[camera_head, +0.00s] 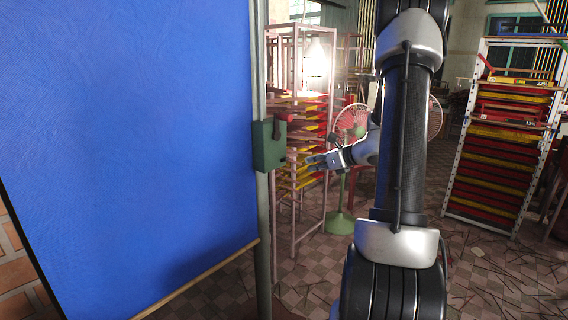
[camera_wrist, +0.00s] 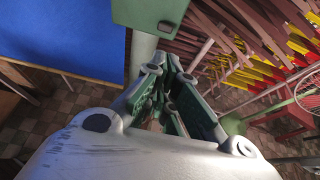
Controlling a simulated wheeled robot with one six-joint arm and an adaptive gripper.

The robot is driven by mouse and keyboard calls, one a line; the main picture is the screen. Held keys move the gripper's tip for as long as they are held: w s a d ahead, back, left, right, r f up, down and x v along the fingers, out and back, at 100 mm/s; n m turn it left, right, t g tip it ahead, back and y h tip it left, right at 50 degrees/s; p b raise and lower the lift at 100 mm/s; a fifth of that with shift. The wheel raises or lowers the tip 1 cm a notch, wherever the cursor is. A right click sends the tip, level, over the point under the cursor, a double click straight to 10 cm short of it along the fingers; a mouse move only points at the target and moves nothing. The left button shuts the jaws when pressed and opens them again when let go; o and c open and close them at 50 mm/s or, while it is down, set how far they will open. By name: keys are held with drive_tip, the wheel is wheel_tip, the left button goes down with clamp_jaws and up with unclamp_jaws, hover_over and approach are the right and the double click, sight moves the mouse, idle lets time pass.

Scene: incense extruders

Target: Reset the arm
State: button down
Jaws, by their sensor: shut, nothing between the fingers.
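My arm rises through the right half of the head view, with its black and silver links upright in the foreground. My gripper (camera_head: 314,162) shows beyond it, pointing left, and is shut and empty. The green box (camera_wrist: 150,14) is at the top there, just past the fingers.
A large blue panel (camera_head: 130,130) fills the left. A pink rack (camera_head: 296,228) with red and yellow trays stands behind the gripper. A fan (camera_head: 340,222) with a green base is beside it. A white rack (camera_head: 458,165) of trays stands right. Tiled floor (camera_head: 310,275) is open between.

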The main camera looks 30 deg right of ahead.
drive_tip(key=s+a+f+n+g+y, duration=0.1)
drive_tip(key=s+a+n+g, duration=0.4)
drive_tip(key=s+n, duration=0.45)
drive_tip(key=s+a+f+n+g, duration=0.1)
drive_tip(key=s+a+n+g, duration=0.3)
drive_tip(key=s+n, duration=0.5)
drive_tip(key=s+a+r+n+t+h, duration=0.1)
drive_tip(key=s+a+r+n+h, duration=0.4)
drive_tip(key=s+r+n, duration=0.7)
drive_tip(key=shift+s+a+n, duration=0.25)
drive_tip(key=shift+a+n, duration=0.5)
drive_tip(key=shift+a, duration=0.05)
drive_tip(key=shift+r, duration=0.1)
